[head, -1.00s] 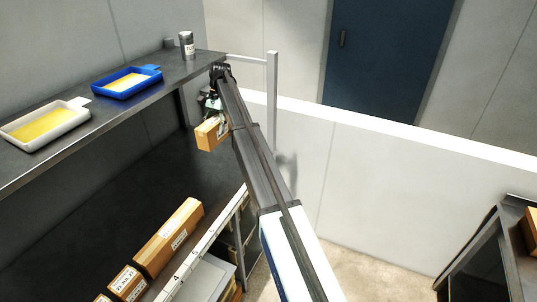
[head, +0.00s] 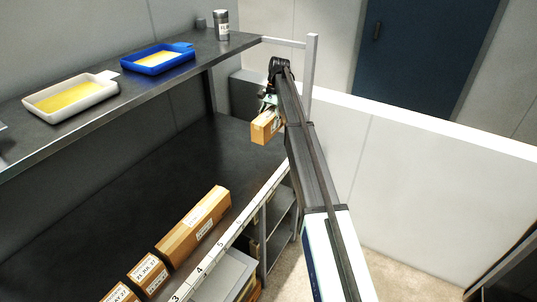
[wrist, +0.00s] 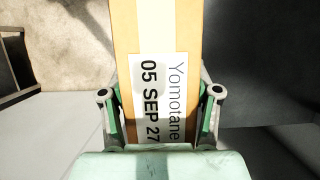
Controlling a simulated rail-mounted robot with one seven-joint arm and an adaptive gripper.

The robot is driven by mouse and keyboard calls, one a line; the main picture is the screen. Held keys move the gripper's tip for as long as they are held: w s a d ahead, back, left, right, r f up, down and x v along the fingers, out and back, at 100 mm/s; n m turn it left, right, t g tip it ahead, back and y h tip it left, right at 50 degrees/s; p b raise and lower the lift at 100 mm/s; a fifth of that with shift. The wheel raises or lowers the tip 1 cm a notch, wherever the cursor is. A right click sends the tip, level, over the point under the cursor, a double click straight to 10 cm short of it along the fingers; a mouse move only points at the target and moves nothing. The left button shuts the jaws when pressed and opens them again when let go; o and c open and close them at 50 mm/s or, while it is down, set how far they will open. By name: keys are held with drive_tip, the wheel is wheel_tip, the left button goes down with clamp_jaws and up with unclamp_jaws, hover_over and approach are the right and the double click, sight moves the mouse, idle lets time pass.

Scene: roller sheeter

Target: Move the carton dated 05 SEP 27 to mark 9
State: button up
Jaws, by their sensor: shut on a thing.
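The carton dated 05 SEP 27 (wrist: 158,100) fills the middle of the wrist view, its label reading "Yomotane 05 SEP 27". My gripper (wrist: 160,100) is shut on it, one finger against each long side. In the head view the carton (head: 265,127) hangs from my gripper (head: 268,104) in the air, near the far end of the dark lower shelf (head: 130,190). A white number strip (head: 210,257) runs along that shelf's front edge; 3, 4 and 5 are readable. Mark 9 cannot be made out.
Several cartons stand in a row on the lower shelf, the long one (head: 195,225) nearest the held carton. The upper shelf (head: 150,95) holds a white tray (head: 72,97), a blue tray (head: 157,59) and a canister (head: 221,26). A grey post (head: 311,75) stands at the shelf's far end.

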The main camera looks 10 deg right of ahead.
wheel_tip(320, 180, down, 13)
drive_tip(key=shift+p, duration=0.75)
drive_tip(key=shift+f, duration=0.1)
drive_tip(key=o, duration=1.4)
drive_tip(key=shift+o, duration=0.2)
drive_tip(key=b+v, duration=0.2)
drive_tip(key=v, duration=1)
drive_tip(key=shift+s, duration=0.1)
drive_tip(key=shift+a, duration=0.1)
